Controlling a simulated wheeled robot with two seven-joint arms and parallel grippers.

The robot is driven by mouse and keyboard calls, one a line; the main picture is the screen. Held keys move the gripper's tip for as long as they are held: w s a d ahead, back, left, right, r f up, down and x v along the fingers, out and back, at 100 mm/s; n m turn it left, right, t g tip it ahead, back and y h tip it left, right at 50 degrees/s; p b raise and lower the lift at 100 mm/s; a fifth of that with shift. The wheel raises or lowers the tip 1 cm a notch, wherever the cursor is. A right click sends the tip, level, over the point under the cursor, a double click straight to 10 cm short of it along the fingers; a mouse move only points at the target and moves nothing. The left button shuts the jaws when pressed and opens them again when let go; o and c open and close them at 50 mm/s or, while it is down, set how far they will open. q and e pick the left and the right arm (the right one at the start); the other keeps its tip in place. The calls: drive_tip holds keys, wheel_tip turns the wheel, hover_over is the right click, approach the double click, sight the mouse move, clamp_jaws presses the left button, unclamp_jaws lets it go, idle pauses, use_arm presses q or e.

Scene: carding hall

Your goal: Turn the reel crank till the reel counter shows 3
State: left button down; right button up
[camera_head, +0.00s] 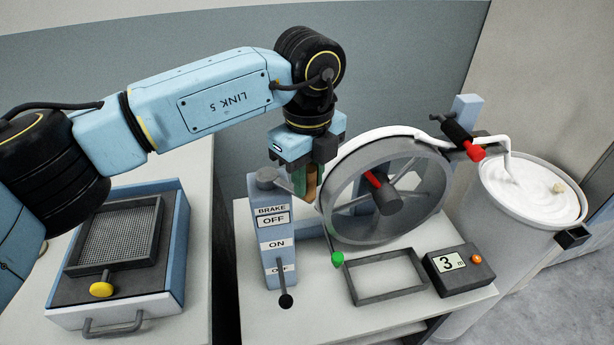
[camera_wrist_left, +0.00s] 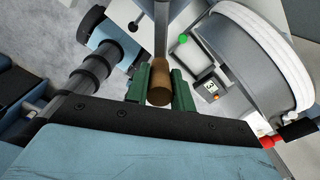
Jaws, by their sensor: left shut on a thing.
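The grey reel (camera_head: 352,205) stands on the table with a white sliver band over its rim. The reel counter (camera_head: 460,268) reads 3 in the head view; it also shows in the left wrist view (camera_wrist_left: 208,88). My left gripper (camera_head: 305,185) is at the left side of the reel. In the left wrist view its green fingers (camera_wrist_left: 160,90) are closed on the brown crank handle (camera_wrist_left: 159,82). The head view shows only a little of this handle between the fingers. My right gripper is in neither view.
A brake box (camera_head: 278,235) with a black lever (camera_head: 286,299) stands left of the reel. A grey frame (camera_head: 388,294) lies before the reel, near a green knob (camera_head: 337,259). A white-filled can (camera_head: 485,205) stands right. A blue tray (camera_head: 172,262) with a mesh screen is at left.

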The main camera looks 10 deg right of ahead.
use_arm(q)
drive_tip(key=shift+r, duration=0.15)
drive_tip(key=c, duration=1.2)
unclamp_jaws()
wheel_tip(320, 180, up, 13)
drive_tip(key=shift+r+b, duration=0.15)
drive_tip(key=shift+b, duration=0.2)
